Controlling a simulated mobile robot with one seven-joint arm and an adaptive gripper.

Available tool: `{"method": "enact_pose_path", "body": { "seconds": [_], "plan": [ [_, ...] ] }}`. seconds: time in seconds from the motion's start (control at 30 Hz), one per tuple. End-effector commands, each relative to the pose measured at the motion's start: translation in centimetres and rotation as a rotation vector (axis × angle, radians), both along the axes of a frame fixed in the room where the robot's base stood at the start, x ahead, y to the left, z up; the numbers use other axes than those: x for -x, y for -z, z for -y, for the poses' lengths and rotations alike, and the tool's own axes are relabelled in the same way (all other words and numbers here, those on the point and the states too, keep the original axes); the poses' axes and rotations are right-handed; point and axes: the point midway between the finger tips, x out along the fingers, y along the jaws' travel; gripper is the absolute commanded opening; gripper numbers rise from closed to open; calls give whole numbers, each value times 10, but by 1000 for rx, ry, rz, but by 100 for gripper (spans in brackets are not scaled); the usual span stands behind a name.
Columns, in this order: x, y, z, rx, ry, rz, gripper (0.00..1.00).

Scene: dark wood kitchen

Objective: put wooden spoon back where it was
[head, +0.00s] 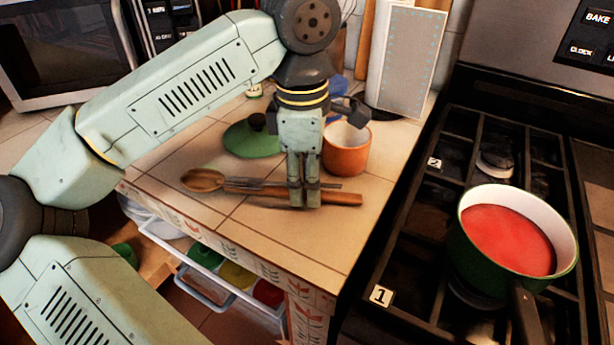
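A wooden spoon (203,180) lies on the tiled counter, its bowl to the left and its handle running right. A thin metal utensil (260,184) lies along the handle. My gripper (304,198) points down at the right part of the handle. Its fingertips are close together and hide part of the handle and of the metal utensil. I cannot tell whether the fingers grip the spoon or are only in front of it.
An orange cup (346,150) stands right behind my gripper, and a green lid (252,138) lies behind the spoon. A green pot with red contents (506,240) sits on the stove at right. An open drawer (222,283) is below the counter edge.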

Motion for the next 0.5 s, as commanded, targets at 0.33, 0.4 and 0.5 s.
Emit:
{"method": "enact_pose_path", "body": {
  "seconds": [0.33,0.4,0.5],
  "plan": [
    [-1,-56,-2,-1,-1,3,37],
    [-1,-72,-3,-2,-3,3,37],
    [-1,-92,-3,-3,-3,2,37]
  ]
}}
